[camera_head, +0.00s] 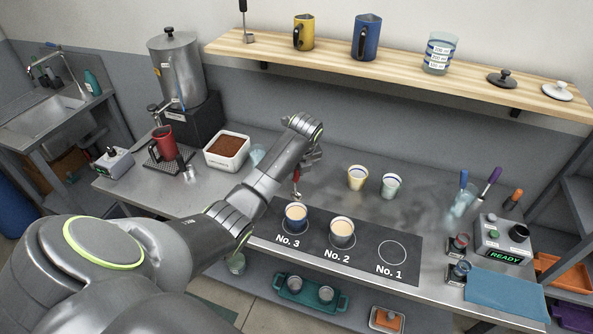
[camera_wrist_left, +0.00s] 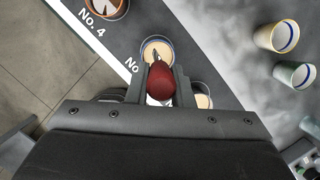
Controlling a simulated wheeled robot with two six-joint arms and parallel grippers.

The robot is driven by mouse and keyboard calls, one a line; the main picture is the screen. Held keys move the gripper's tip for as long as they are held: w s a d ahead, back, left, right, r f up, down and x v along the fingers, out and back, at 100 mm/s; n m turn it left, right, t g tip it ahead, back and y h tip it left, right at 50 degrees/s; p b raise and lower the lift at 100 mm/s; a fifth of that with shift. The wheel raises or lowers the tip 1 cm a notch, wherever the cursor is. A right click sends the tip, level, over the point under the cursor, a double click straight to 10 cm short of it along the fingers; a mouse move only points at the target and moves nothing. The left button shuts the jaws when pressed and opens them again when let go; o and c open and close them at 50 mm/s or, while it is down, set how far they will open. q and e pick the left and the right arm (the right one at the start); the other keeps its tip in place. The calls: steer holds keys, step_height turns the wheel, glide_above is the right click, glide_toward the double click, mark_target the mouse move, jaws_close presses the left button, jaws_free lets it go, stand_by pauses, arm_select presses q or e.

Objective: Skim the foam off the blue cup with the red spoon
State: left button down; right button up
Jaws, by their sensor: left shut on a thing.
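My left gripper (camera_head: 304,168) is shut on the red spoon (camera_head: 297,179); its red handle also shows between the fingers in the left wrist view (camera_wrist_left: 161,82). The spoon points down, with its metal end behind and above the blue cup (camera_head: 296,224) in the head view. The blue cup stands upright at No. 3 on the dark mat, with a pale tan surface inside. In the left wrist view the spoon's metal end overlaps the cup's opening (camera_wrist_left: 150,46). I cannot tell whether it touches the foam. My right gripper is not in view.
A dark cup (camera_head: 342,240) with a tan surface stands at No. 2. No. 1 (camera_head: 392,252) is empty. Another cup (camera_wrist_left: 103,7) stands by No. 4. A yellowish cup (camera_head: 357,178) and a pale green-rimmed cup (camera_head: 391,186) stand behind the mat.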

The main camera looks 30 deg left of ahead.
mark_target(297, 180)
arm_select(q)
steer(key=shift+f, duration=0.25)
steer(key=shift+s+d+f+b, duration=0.25)
steer(key=shift+d+f+b, duration=0.1)
steer(key=shift+f, duration=0.55)
steer(key=shift+b+x, duration=0.4)
steer(key=shift+x, duration=0.5)
steer(key=shift+s+d+f+b, duration=0.1)
steer(key=shift+f+b, duration=0.25)
steer(key=shift+f, duration=1.2)
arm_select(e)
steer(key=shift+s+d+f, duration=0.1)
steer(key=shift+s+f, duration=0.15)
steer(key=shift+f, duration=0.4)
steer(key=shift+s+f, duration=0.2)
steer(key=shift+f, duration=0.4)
